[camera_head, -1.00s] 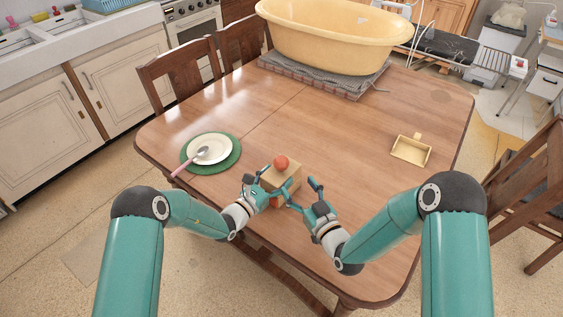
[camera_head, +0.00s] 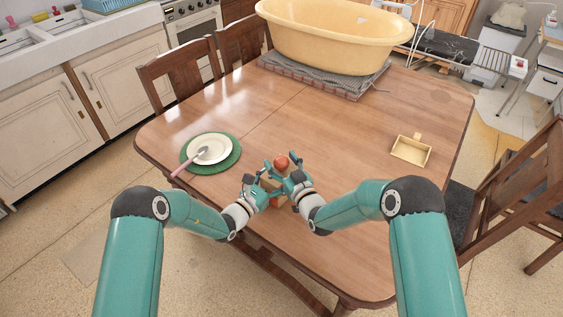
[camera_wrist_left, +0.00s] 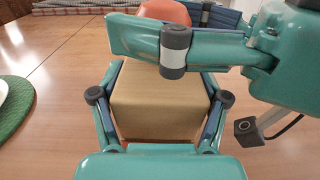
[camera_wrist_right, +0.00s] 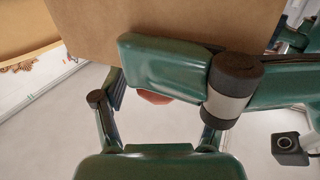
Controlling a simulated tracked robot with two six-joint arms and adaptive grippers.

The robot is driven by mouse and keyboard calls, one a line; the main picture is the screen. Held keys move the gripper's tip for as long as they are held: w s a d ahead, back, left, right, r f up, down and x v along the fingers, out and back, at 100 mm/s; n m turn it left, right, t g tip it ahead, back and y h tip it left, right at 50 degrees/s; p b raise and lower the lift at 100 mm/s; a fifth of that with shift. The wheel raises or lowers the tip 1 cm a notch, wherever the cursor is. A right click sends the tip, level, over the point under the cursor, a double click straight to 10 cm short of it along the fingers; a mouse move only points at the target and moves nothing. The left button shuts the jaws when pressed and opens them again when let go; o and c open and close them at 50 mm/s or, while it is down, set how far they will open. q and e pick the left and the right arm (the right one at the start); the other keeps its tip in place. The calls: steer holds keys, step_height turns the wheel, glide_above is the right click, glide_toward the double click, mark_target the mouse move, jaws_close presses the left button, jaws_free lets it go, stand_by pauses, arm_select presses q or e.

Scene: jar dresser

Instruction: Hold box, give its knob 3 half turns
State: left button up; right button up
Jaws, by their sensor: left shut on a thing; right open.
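The tan box (camera_wrist_left: 160,100) sits between the two fingers of my left gripper (camera_head: 265,184), which is shut on it near the table's front edge. A round orange-red knob (camera_head: 281,162) shows above the box in the head view and at the top of the left wrist view (camera_wrist_left: 165,12). My right gripper (camera_head: 284,179) is open beside the box, just below that knob, and crosses in front of the box. In the right wrist view the box fills the top, and a red round part (camera_wrist_right: 153,97) shows between the fingers, mostly hidden by a green gripper link.
A white plate (camera_head: 209,149) with a spoon lies on a green mat (camera_head: 230,160) to the left. A small yellow tray (camera_head: 410,151) lies to the right. A large yellow tub (camera_head: 335,35) stands at the back. The middle of the table (camera_head: 320,125) is clear.

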steer(key=shift+c, duration=0.4)
steer(key=c, duration=1.1)
steer(key=shift+h, duration=0.3)
steer(key=m+t+h, duration=0.1)
steer(key=m+h, duration=0.1)
steer(key=h, duration=0.1)
steer(key=shift+a+m, duration=0.15)
steer(key=shift+m, duration=0.15)
steer(key=shift+m+t+h, duration=0.5)
steer(key=shift+m+h, duration=0.4)
steer(key=shift+h, duration=0.6)
